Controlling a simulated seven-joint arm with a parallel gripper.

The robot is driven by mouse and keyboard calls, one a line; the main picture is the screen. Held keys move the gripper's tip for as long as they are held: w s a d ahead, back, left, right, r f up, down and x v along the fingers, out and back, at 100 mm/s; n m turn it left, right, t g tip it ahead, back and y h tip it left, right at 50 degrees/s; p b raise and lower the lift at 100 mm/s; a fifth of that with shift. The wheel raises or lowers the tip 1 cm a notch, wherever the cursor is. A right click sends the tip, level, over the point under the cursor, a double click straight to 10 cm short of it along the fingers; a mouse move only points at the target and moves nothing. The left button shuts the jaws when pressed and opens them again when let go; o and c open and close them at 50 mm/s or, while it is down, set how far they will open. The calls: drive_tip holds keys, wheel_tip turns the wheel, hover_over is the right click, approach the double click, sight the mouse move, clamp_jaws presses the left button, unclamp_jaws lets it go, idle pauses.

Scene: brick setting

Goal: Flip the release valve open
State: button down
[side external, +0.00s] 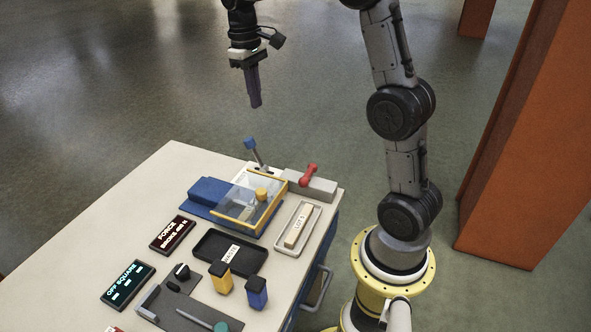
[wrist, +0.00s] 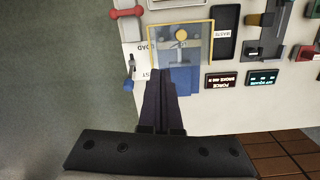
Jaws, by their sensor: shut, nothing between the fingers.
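My gripper (side external: 256,104) is shut and empty, pointing down high above the back of the bench. Its closed dark fingers also show in the wrist view (wrist: 159,75). A red-handled lever (side external: 309,174) lies on a grey block (side external: 318,188) at the bench's back right; its red bar shows at the wrist view's top left (wrist: 126,13). A blue-tipped lever (side external: 250,144) stands tilted on a white labelled plate behind the blue press; it also shows in the wrist view (wrist: 130,72). I cannot read "release valve" on either. Neither lever is touched by the gripper.
A blue press (side external: 208,191) has a clear yellow-framed guard (side external: 235,218). Nearby are a black waste tray (side external: 230,267), a light tray (side external: 311,232) with a labelled block, two displays (side external: 127,283) (side external: 172,234) and small bottles. An orange pillar (side external: 510,180) stands at right.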

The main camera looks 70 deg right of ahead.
sight(308, 175)
drive_tip(key=d+f+m+g+y, duration=0.1)
drive_tip(key=d+f, duration=0.4)
drive_tip(key=f, duration=0.3)
drive_tip(key=d+f+m+g+y, duration=0.1)
drive_tip(key=d+f+g, duration=0.1)
drive_tip(key=d+f, duration=0.3)
wheel_tip(308, 175, down, 4)
drive_tip(key=shift+w+d+r, duration=0.2)
drive_tip(key=shift+d, duration=0.2)
drive_tip(key=x, duration=0.9)
drive_tip(key=s, duration=0.1)
drive_tip(key=s+a+f, duration=0.1)
drive_tip(key=shift+s+a, duration=0.1)
drive_tip(key=shift+s, duration=0.2)
drive_tip(key=shift+s+a, duration=0.3)
drive_tip(key=shift+s, duration=0.45)
